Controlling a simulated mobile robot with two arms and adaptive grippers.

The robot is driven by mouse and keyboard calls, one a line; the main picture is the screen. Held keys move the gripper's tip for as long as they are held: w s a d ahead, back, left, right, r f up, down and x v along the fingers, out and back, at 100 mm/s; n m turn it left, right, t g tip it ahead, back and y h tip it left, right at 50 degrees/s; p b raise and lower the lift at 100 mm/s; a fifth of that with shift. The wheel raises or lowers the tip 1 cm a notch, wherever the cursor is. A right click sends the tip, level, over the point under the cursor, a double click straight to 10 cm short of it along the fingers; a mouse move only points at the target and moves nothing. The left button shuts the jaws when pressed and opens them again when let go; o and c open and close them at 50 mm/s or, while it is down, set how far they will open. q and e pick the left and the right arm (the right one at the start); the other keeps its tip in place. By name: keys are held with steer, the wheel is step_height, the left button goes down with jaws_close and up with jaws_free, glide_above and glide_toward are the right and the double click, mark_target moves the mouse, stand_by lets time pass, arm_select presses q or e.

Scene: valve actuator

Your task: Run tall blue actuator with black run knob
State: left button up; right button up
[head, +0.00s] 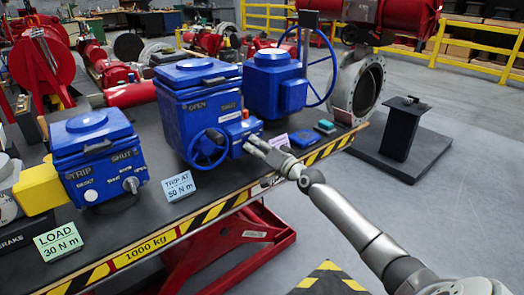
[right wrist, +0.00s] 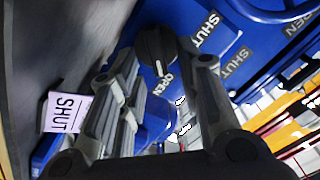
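The tall blue actuator (head: 172,118) stands upright on the dark bench, with OPEN and SHUT labels and a blue handwheel (head: 208,148) on its front. My right gripper (head: 254,143) is at the actuator's right side and hides its knob in the head view. In the right wrist view the black knob (right wrist: 155,46) sits between the tips of my right gripper (right wrist: 158,55). The fingers are apart on either side of it; contact is not clear. The knob's white mark points towards an OPEN label (right wrist: 168,86); a SHUT label (right wrist: 207,28) is beside it. My left gripper is not in view.
A lower blue actuator (head: 97,155) and a yellow block (head: 40,190) stand left, another blue actuator (head: 272,85) with a large wheel behind. A striped edge (head: 205,215) fronts the bench.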

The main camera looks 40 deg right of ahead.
steer(key=s+d, duration=0.1)
steer(key=s, duration=1.1)
stand_by(0.5)
step_height(320, 180, down, 19)
steer(key=s+d+g+h+p, duration=0.1)
steer(key=s+d+g+h, duration=0.1)
steer(key=s+d+g, duration=0.15)
steer(key=s+a+f+n+g, duration=0.15)
steer(key=s+f, duration=0.25)
steer(key=f, duration=0.4)
steer(key=s+a+f+g+p, duration=0.1)
steer(key=s+a+f+g, duration=0.1)
steer(key=s+f, duration=0.35)
steer(key=s+a+f+n+g, duration=0.1)
steer(key=s+f+g, duration=0.1)
steer(key=f, duration=0.7)
steer(key=s+a+f+n+g, duration=0.2)
steer(key=s+a+f, duration=0.4)
steer(key=s, duration=0.5)
steer(key=s+a+f+n+g+p, duration=0.1)
steer(key=s+a+f+n+g, duration=0.2)
steer(key=s+a+f, duration=0.4)
steer(key=s+a+f+n+g+p, duration=0.1)
steer(key=s+a+f+n+g, duration=0.2)
steer(key=s, duration=1.3)
steer(key=a+f, duration=0.3)
steer(key=a, duration=0.1)
steer(key=shift+a+f+y, duration=0.2)
steer(key=shift+a+y, duration=0.05)
steer(key=shift+y, duration=0.15)
